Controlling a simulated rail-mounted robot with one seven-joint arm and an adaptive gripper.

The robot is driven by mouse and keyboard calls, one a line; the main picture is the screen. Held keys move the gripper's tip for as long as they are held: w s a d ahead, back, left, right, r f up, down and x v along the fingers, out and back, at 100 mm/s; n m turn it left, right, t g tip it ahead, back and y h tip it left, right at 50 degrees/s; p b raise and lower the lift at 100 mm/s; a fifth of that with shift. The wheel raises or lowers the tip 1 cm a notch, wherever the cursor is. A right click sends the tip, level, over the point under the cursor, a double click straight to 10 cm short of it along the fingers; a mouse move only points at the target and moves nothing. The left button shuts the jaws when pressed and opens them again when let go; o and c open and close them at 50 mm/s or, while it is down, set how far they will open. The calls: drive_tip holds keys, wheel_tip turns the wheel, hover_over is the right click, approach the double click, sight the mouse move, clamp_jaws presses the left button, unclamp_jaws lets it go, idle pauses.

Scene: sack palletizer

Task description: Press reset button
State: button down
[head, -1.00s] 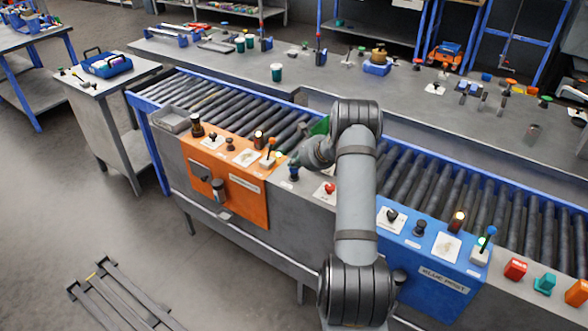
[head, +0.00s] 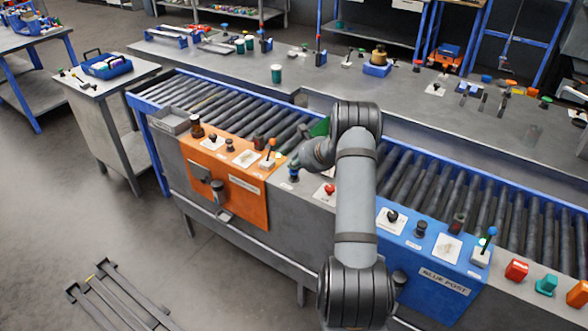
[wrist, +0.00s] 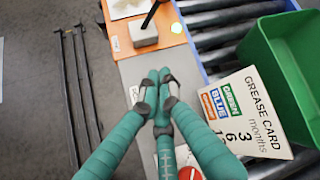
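A round red button (head: 325,190) sits on a white plate on the grey panel between the orange and blue posts. Its red top shows partly at the bottom of the wrist view (wrist: 191,173), beside my fingers. A small dark blue piece (head: 293,172) shows on the same panel, nearer the orange post; I cannot tell whether it is a button. I cannot read any reset label. My gripper (wrist: 158,80) has teal fingers with their tips together and nothing seen between them. The tips are over the grey panel near the orange post; contact is unclear.
The orange post (head: 225,180) and blue post (head: 430,265) carry levers, knobs and lamps. A roller conveyor (head: 230,105) runs behind. A green bin (wrist: 292,65) and a grease card (wrist: 248,118) are close right of my fingers in the wrist view.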

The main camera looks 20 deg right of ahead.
sight(295, 171)
drive_tip(key=shift+r+p, duration=0.5)
drive_tip(key=shift+r, duration=0.35)
drive_tip(key=shift+r+p, duration=1.85)
drive_tip(key=shift+r, duration=0.7)
drive_tip(key=shift+f+b, duration=0.65)
drive_tip(key=shift+f, duration=0.4)
drive_tip(key=shift+r+p, duration=0.25)
drive_tip(key=shift+p, duration=1.2)
wheel_tip(295, 171, up, 5)
drive_tip(key=p, duration=0.3)
drive_tip(key=shift+r, duration=0.2)
